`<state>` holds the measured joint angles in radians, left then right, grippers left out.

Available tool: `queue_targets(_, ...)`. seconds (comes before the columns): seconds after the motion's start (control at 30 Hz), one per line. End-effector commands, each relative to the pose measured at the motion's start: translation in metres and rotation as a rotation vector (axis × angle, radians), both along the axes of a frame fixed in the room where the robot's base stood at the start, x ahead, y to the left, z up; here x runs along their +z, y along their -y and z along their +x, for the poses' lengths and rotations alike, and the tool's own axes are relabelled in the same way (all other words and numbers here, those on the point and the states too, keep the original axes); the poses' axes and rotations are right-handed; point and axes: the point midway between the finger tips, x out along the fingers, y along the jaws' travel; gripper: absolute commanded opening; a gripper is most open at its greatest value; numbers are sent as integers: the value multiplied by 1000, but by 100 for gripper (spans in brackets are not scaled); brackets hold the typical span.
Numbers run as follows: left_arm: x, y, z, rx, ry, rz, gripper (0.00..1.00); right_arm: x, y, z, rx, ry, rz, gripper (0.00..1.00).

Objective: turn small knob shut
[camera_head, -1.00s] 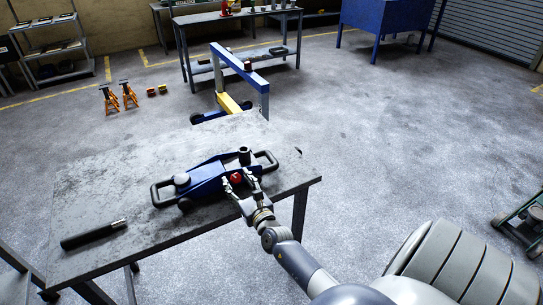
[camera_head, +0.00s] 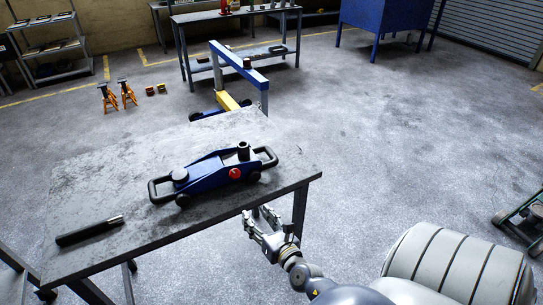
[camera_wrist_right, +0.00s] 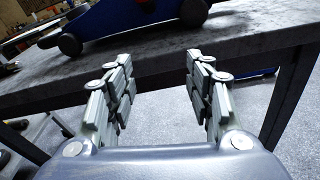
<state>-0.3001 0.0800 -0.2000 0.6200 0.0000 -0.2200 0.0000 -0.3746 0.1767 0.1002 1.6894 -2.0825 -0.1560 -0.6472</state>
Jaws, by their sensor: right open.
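The blue trolley jack (camera_head: 207,173) sits on the grey worktable, with a black loop handle at each end. A small red knob (camera_head: 234,173) with a pale mark shows on its near side. My right gripper (camera_head: 257,214) is open and empty, just off the table's near edge and below the tabletop, apart from the knob. In the right wrist view its fingers (camera_wrist_right: 158,80) are spread, with the jack's underside and wheels (camera_wrist_right: 194,12) above and beyond them; the knob is not visible there. My left gripper is not in view.
A black bar (camera_head: 90,230) with a metal tip lies at the table's left end. The worktable (camera_head: 110,185) has a front edge and a leg close to my right gripper. A blue and yellow crane (camera_head: 238,65) stands behind.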

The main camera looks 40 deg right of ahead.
Motion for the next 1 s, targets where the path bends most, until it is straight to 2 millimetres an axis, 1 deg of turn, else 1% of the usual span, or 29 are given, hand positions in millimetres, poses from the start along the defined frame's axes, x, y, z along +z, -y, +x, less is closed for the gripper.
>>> queue_targets(0.03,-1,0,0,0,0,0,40,-11,0,-2,-10,-12,40,48)
queue_targets(0.4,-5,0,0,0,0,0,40,-83,-5,-21,-98,-90,350,48)
queue_targets(0.8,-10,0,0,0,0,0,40,-156,-14,-51,-230,-170,664,48)
queue_targets(1.0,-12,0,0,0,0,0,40,-189,-20,-67,-303,-204,799,48)
